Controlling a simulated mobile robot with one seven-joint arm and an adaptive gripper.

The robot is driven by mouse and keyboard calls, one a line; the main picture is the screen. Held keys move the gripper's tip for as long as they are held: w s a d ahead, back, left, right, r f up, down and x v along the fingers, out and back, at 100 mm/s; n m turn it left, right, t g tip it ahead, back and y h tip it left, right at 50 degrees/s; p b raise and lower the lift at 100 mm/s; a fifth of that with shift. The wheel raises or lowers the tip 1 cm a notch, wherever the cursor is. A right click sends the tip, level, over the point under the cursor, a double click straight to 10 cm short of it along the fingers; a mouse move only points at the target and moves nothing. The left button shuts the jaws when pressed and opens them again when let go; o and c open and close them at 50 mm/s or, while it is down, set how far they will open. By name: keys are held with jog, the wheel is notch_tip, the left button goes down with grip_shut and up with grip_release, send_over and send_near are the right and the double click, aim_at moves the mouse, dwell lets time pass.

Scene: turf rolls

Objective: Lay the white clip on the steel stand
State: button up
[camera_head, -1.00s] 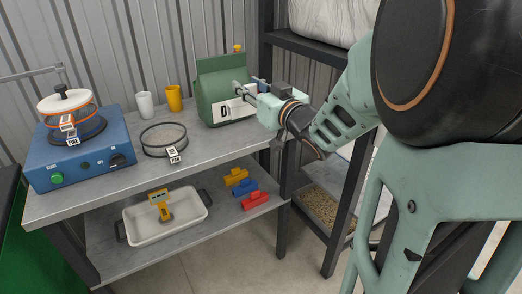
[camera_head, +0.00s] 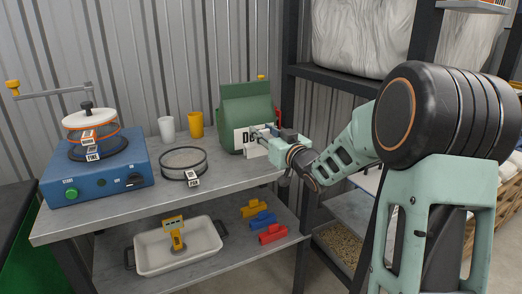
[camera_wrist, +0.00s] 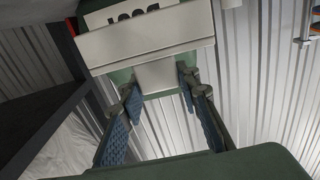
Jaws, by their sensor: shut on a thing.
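The white clip (camera_wrist: 150,42) shows in the wrist view as a flat white bar with a tab below it. My gripper (camera_wrist: 160,90) is shut on the tab, one blue-padded finger on each side. The bar lies across the front of the green bag (camera_head: 248,105); I cannot tell whether it touches the bag. No separate steel stand is clear to me; the grey metal bench (camera_head: 120,203) holds the bag.
A blue shaker box (camera_head: 95,180) with stacked sieves stands at the bench's left. A loose sieve (camera_head: 183,164), a white cup (camera_head: 166,129) and a yellow cup (camera_head: 196,124) stand between it and the bag.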

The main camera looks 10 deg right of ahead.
aim_at(266, 149)
jog(key=shift+w+f, duration=0.65)
jog(key=shift+f, duration=0.15)
jog(key=shift+w+f+b, duration=0.15)
jog(key=shift+f+b, duration=0.2)
jog(key=shift+f, duration=0.55)
jog(key=shift+w+f+b, duration=0.1)
jog(key=shift+f+b, duration=0.2)
jog(key=shift+f, duration=0.55)
jog(key=shift+f+b, duration=0.25)
jog(key=shift+b, duration=0.05)
jog(key=o, duration=1.2)
jog(key=shift+r, duration=0.1)
jog(key=shift+c, duration=0.2)
